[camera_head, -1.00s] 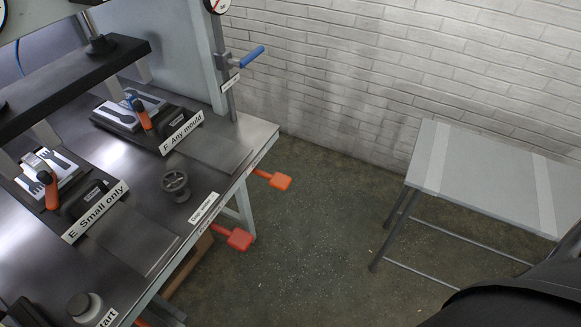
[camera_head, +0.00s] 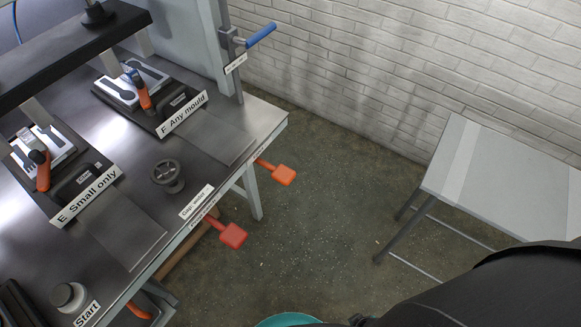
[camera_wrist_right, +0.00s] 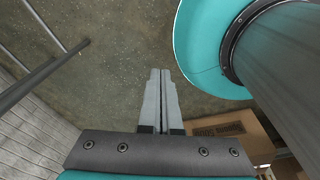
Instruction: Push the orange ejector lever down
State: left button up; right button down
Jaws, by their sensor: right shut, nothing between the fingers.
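Two paddle-ended levers stick out below the front edge of the press table in the head view. The farther one is orange (camera_head: 284,175); the nearer one is redder (camera_head: 233,235). Another orange piece (camera_head: 140,310) shows partly under the edge near the Start label. I cannot tell by label which is the ejector. My right gripper (camera_wrist_right: 160,75) is shut and empty in the right wrist view, over bare floor, with no lever visible there. It is not visible in the head view, where my dark arm covers the lower right. My left gripper is not in view.
The press table (camera_head: 225,148) holds mould stations E and F with orange handles, and a dark knob (camera_head: 167,175). A blue-handled lever (camera_head: 260,36) stands at its far corner. A grey side table (camera_head: 490,185) is at right. A cardboard box (camera_wrist_right: 225,135) shows in the wrist view.

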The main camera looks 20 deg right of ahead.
jog(key=w+d+r+t+y+p, duration=0.1)
jog(key=w+d+r+t, duration=0.1)
jog(key=w+r, duration=0.75)
jog(key=w+d+r+t+p, duration=0.1)
jog(key=w+d+r, duration=0.35)
jog(key=w, duration=0.85)
jog(key=w+a+r+n+t+y, duration=0.1)
jog(key=w+a+r, duration=0.1)
jog(key=r, duration=0.7)
jog(key=w+a+r+n+y+p, duration=0.1)
jog(key=w+a+r+n+y, duration=0.1)
jog(key=r, duration=0.7)
jog(key=w+a+r+n+t+y+p, duration=0.1)
jog(key=w+a+r, duration=0.3)
jog(key=r, duration=0.5)
jog(key=shift+a+n+t+y, duration=0.25)
jog(key=shift+n+t+y, duration=0.05)
jog(key=shift+n, duration=0.4)
